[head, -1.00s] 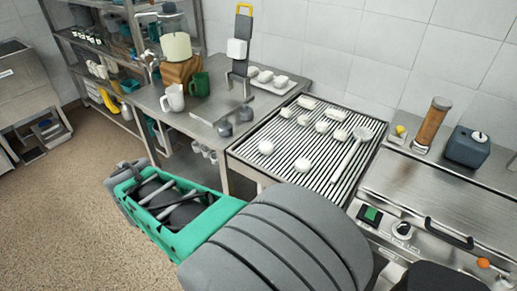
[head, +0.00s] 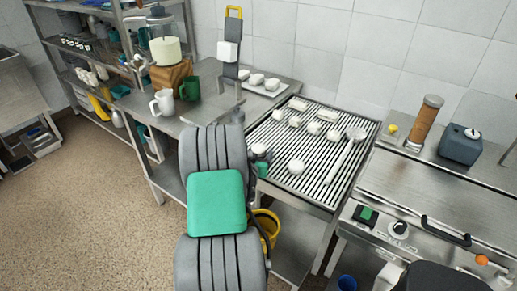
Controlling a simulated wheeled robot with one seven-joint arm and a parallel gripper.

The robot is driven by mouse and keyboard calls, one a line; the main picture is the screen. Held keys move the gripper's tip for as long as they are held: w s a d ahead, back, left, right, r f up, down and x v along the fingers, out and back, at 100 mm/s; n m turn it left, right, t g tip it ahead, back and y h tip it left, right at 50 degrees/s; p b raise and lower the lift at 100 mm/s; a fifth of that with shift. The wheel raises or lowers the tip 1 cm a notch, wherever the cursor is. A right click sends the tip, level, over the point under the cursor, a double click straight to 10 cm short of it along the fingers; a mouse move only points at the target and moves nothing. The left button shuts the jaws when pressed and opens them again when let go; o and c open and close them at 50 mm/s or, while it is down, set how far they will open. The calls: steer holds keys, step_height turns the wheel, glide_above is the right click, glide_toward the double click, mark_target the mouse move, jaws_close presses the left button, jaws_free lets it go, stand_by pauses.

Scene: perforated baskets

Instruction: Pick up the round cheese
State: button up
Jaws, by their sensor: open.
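Several small white pieces lie on the ribbed grill rack (head: 318,190). Two look round: one near the front middle (head: 296,166) and one at the left edge (head: 259,148). I cannot tell for sure which is the round cheese. My arm, grey with a green cover, stands upright in front of the table and rack. My gripper (head: 261,160) shows only as a small dark part at the rack's left edge, just below the left round piece. It looks empty and open; most of it is hidden behind my arm. I cannot tell whether it touches that piece.
A long white spatula (head: 345,150) lies on the rack's right side. A white tray (head: 266,92) with white pieces, a white mug (head: 163,103) and a green mug (head: 189,88) stand on the steel table. A yellow bucket (head: 270,226) is below.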

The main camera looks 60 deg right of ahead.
steer(key=shift+d, duration=0.2)
steer(key=c, duration=1.5)
